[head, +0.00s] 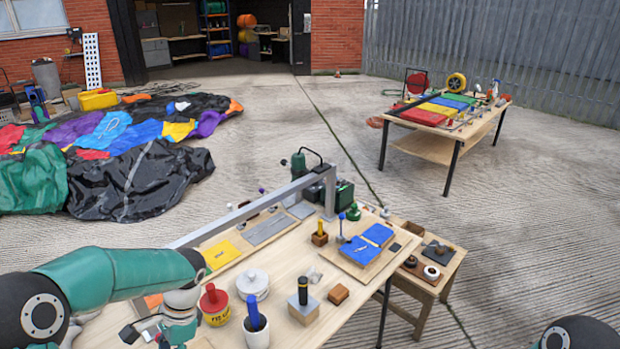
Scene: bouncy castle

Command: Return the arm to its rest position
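My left arm, teal with dark joints, reaches in from the left over the near left part of the wooden workbench (258,285). Its wrist bends down, and my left gripper (150,330) is low at the bottom edge, small and partly cut off or hidden by the wrist. I cannot tell whether its fingers are open or shut, or whether they hold anything. Of my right arm only a dark rounded joint shows at the bottom right corner. My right gripper is out of view.
A grey metal rail (250,207) spans the bench's far side.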

